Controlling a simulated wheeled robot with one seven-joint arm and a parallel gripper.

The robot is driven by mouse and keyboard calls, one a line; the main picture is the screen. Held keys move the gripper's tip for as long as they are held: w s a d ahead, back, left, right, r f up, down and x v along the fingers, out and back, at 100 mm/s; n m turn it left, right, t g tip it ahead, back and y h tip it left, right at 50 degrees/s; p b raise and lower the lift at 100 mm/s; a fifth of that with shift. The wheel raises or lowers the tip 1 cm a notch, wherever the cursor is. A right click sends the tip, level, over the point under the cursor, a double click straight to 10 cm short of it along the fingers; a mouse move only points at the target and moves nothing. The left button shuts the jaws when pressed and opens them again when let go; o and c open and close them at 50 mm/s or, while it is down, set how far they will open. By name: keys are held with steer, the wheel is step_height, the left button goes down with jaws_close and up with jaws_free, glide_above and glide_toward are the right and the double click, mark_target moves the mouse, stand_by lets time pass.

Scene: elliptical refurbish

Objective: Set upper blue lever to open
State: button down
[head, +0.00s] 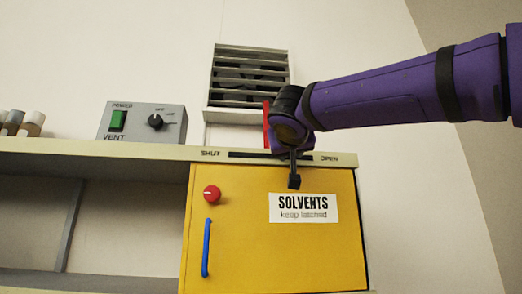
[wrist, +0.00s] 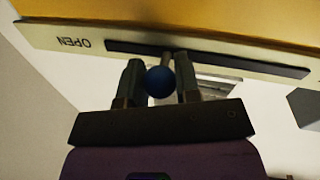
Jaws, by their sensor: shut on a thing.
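The upper blue lever shows in the wrist view as a round blue knob (wrist: 160,81) on a short stem that enters a dark slot (wrist: 215,60). The slot runs along the shelf's front edge, between the SHUT and OPEN labels. The stem stands part-way along the slot, nearer the OPEN label (wrist: 74,42) than the far end. My gripper (wrist: 158,66) has a finger on each side of the knob and is shut on it. In the head view my gripper (head: 294,168) is in front of the slot (head: 255,155) near OPEN and hides the knob.
Below the shelf is a yellow SOLVENTS cabinet (head: 240,270) with a red knob (head: 212,193) and a blue handle (head: 206,248). On the shelf stand a grey VENT box (head: 140,120) and small cylinders (head: 31,124). A vent grille (head: 248,78) and a red upright piece (head: 266,125) are behind my gripper.

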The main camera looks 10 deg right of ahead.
steer(key=shift+s+d, duration=0.1)
steer(key=shift+d, duration=2.7)
steer(key=c, duration=0.8)
jaws_free()
steer(key=shift+d, duration=0.15)
steer(key=v, duration=1)
steer(key=shift+s, duration=0.35)
